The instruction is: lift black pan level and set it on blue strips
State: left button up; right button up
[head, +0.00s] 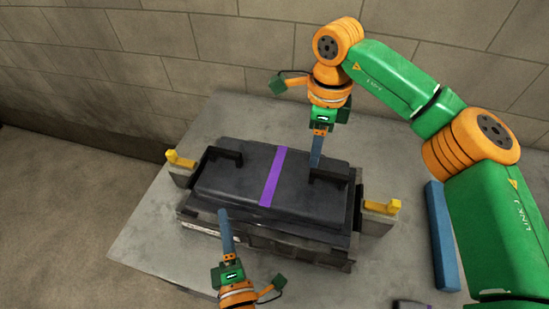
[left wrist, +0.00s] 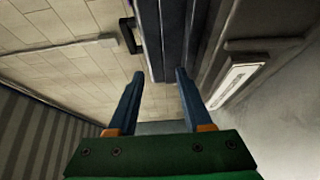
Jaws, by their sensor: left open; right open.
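The black pan (head: 235,180), with a purple stripe across it, lies on a grey block (head: 250,238) in the middle of the table. It has black bracket handles at the left (head: 225,154) and right (head: 330,177). My left gripper (head: 223,213) is open at the pan's near side; the left wrist view shows its blue fingers (left wrist: 160,75) apart with nothing between them, and the dark pan side (left wrist: 172,35) beyond. My right gripper (head: 316,163) is open above the far side, close to the right handle; contact cannot be told. One blue strip (head: 441,238) lies on the table at the right.
Yellow-tipped clamps stand at the left (head: 178,158) and right (head: 383,206) of the block. A dark piece with purple (head: 412,304) shows at the bottom edge of the table (head: 150,235). My right arm covers the table's right side. A wall stands behind.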

aim_at(217, 185)
jog(key=shift+s+r, duration=0.2)
jog(key=shift+s, duration=0.35)
jog(key=shift+s+r, duration=0.15)
jog(key=shift+s, duration=0.35)
jog(key=shift+s+f, duration=0.1)
jog(key=shift+s, duration=0.15)
pick_arm(q)
jog(key=x, duration=1)
jog(key=shift+a+r, duration=0.15)
jog(key=shift+r, duration=0.15)
pick_arm(e)
jog(key=f, duration=0.6)
jog(key=shift+w+f, duration=0.35)
pick_arm(q)
jog(key=shift+w, duration=0.3)
pick_arm(e)
jog(key=shift+w+f, duration=0.15)
jog(key=shift+f, duration=0.05)
pick_arm(q)
jog(key=c, duration=0.6)
pick_arm(e)
jog(key=c, duration=0.6)
pick_arm(q)
grip_shut()
pick_arm(e)
grip_shut()
pick_arm(q)
jog(key=shift+s, duration=0.1)
pick_arm(e)
jog(key=shift+r, duration=0.15)
